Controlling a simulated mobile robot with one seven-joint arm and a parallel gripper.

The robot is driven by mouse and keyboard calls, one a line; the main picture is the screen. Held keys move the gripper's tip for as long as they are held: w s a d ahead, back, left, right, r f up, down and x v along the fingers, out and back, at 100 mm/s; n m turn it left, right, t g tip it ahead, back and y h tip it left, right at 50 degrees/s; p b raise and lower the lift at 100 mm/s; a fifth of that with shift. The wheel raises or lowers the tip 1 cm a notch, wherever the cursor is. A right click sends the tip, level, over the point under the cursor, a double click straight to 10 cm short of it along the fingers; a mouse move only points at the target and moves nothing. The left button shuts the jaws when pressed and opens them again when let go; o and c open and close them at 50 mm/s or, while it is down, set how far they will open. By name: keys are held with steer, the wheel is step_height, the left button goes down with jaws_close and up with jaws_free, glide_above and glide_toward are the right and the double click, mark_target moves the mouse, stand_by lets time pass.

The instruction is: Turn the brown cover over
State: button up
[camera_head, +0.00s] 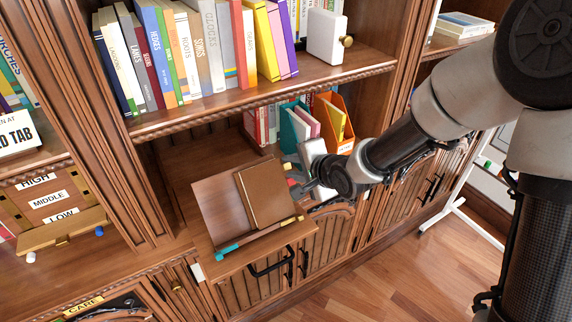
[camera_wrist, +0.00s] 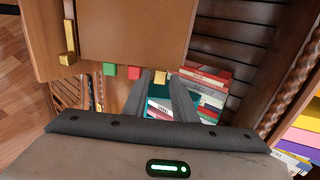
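The brown cover (camera_head: 263,193) lies on the right part of a tilted wooden stand (camera_head: 217,203). It fills the upper middle of the wrist view (camera_wrist: 135,30). Small green (camera_wrist: 109,69), red (camera_wrist: 134,72) and yellow (camera_wrist: 160,77) tabs stick out along its near edge there. My gripper (camera_head: 307,184) is at the stand's right side in the head view. In the wrist view the two fingertips (camera_wrist: 161,78) are apart, with the yellow tab seen between them. A gap seems to show on both sides of the tab; contact cannot be told.
A teal piece (camera_head: 228,250) sits on the stand's front ledge. Behind my gripper are colored file boxes (camera_head: 295,126) and books. A shelf of books (camera_head: 190,50) hangs above the stand. Cabinet doors with black handles (camera_head: 270,266) are below. Open floor (camera_head: 400,270) lies at the front right.

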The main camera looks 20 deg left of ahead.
steer(key=shift+w+a+f, duration=0.15)
steer(key=shift+f, duration=0.05)
jaws_close()
steer(key=shift+b, duration=0.65)
